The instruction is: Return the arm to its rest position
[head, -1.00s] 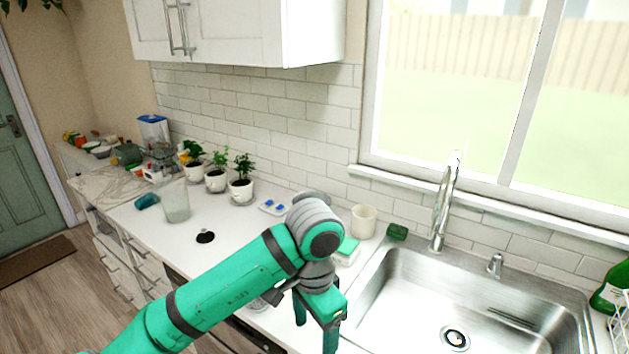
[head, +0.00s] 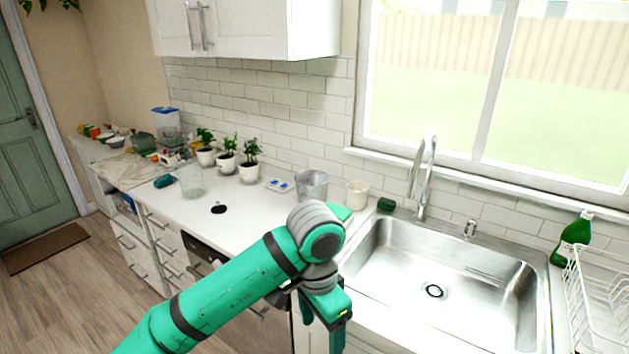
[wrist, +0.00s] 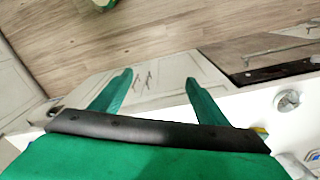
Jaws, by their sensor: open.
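My arm is green with grey joints and reaches up from the bottom of the head view, bent at the elbow. My gripper (head: 325,325) points down in front of the counter edge, left of the sink. In the wrist view my gripper (wrist: 155,88) shows two green fingers spread apart with nothing between them. Behind the fingers are a white cabinet front and the wood floor. The gripper touches nothing that I can see.
The white counter (head: 235,225) runs behind my arm with a metal pot (head: 312,185), a cream cup (head: 357,194) and potted plants (head: 249,172). The steel sink (head: 440,270) is to the right, with a dish rack (head: 595,300) beyond.

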